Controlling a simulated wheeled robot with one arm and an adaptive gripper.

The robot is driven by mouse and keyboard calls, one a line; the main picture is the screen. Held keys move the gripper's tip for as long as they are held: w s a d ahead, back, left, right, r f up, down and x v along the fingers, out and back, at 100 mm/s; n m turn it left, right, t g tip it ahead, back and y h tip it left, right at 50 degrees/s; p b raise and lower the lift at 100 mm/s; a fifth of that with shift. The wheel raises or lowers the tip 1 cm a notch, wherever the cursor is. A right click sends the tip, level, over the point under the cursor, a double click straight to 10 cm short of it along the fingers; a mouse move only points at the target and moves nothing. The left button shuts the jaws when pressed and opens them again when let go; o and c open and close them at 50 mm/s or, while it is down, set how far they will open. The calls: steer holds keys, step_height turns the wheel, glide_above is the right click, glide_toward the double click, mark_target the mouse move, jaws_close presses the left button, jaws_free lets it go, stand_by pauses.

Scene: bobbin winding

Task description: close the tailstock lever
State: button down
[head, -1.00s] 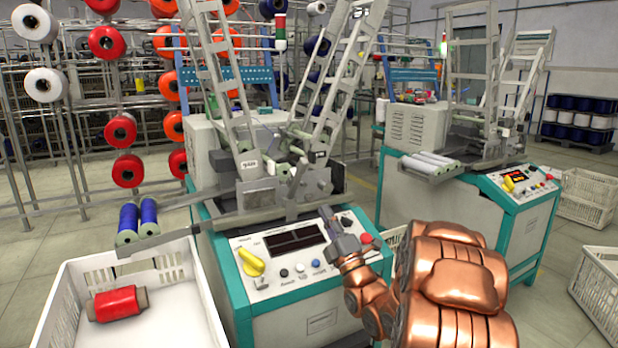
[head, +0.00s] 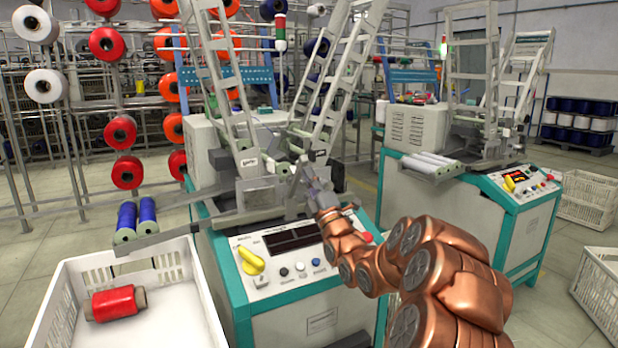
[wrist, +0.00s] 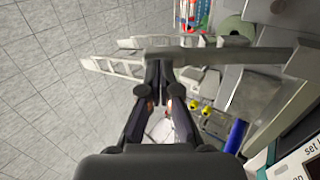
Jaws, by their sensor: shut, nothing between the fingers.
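My gripper (head: 311,180) is at the winding head of the near machine (head: 290,240), above the right side of its control panel. In the wrist view its dark fingertips (wrist: 167,68) are together and empty, close to a long grey metal bar (wrist: 235,56) that crosses the picture just past them. I cannot tell whether they touch it. The tailstock lever cannot be told apart clearly from the grey metal parts around the gripper in the head view, and my gripper and arm hide part of that area.
A white crate (head: 75,290) with a red spool (head: 115,303) stands at the lower left. Two blue bobbins (head: 137,216) lie on a rail left of the machine. Tall slanted ladder frames (head: 335,85) rise behind the gripper. A second machine (head: 470,205) stands at right.

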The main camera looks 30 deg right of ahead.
steer(key=shift+w+r, duration=0.15)
steer(key=shift+w, duration=0.05)
steer(key=shift+w+r, duration=0.1)
steer(key=shift+r, duration=0.05)
stand_by(0.3)
